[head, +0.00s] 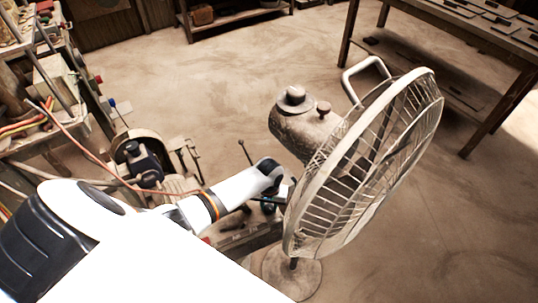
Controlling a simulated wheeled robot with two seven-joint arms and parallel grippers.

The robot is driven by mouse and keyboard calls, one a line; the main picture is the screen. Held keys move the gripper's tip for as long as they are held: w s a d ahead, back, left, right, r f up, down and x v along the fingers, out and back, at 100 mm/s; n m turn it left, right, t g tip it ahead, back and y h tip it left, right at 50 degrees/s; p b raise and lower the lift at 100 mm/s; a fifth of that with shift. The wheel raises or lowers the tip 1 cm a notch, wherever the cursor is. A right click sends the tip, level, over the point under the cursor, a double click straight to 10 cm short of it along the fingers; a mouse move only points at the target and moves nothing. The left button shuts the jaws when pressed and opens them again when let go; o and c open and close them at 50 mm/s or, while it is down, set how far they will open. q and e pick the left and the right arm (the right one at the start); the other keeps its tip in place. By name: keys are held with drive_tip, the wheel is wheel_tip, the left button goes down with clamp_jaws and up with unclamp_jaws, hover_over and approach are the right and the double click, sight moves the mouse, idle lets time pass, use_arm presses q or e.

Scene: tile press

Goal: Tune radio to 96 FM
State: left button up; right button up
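No radio shows clearly. A dark box-like thing (240,235) sits low behind the fan, with a thin rod with a knob on its end (243,148) above it. It may be the radio, but my arm and the fan hide most of it and no dial or number can be read. My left arm reaches in from the left. My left gripper (271,203) is over the right part of this thing, close behind the fan's edge. Its fingers are small and dark, and I cannot tell whether they touch anything. My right gripper is not in view.
A standing fan (362,165) with a wire cage stands just right of my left gripper. Cluttered machinery with a round housing (140,150) and cables stands at the left. A table (470,35) is at the upper right. The floor (220,75) between is clear.

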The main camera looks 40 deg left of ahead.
use_arm(q)
drive_tip(key=shift+r+n+p, duration=0.15)
drive_tip(key=shift+n+p, duration=0.45)
drive_tip(key=shift+p, duration=0.2)
drive_tip(key=shift+d+n+p, duration=0.1)
drive_tip(key=shift+n+p, duration=1)
drive_tip(key=shift+p, duration=0.05)
drive_tip(key=n+p, duration=0.1)
drive_tip(key=n, duration=0.1)
drive_tip(key=shift+n+p, duration=0.3)
drive_tip(key=shift+p, duration=0.1)
drive_tip(key=shift+n+p, duration=0.75)
drive_tip(key=shift+n, duration=0.85)
drive_tip(key=shift+f, duration=0.2)
drive_tip(key=o, duration=1)
